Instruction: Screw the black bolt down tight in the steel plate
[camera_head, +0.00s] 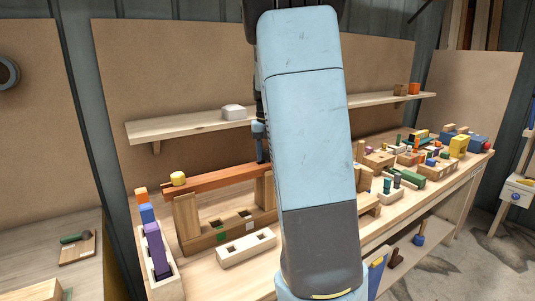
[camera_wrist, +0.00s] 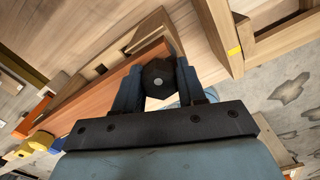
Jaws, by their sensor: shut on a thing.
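The black bolt (camera_wrist: 159,78) shows in the wrist view as a dark faceted head with a small grey spot in its middle. My gripper (camera_wrist: 158,86) is shut on it, one blue-grey finger on each side. In the head view my gripper (camera_head: 262,150) is partly behind my arm, above the right part of a reddish wooden beam; the bolt cannot be made out there. The beam (camera_wrist: 95,96) runs just beside and below the fingers in the wrist view. I cannot make out the steel plate in either view, nor how deep the bolt sits.
A pale block with holes (camera_head: 246,247) and a rack of coloured blocks (camera_head: 157,250) stand in front. A shelf (camera_head: 190,124) runs behind. Many small parts crowd the bench at right.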

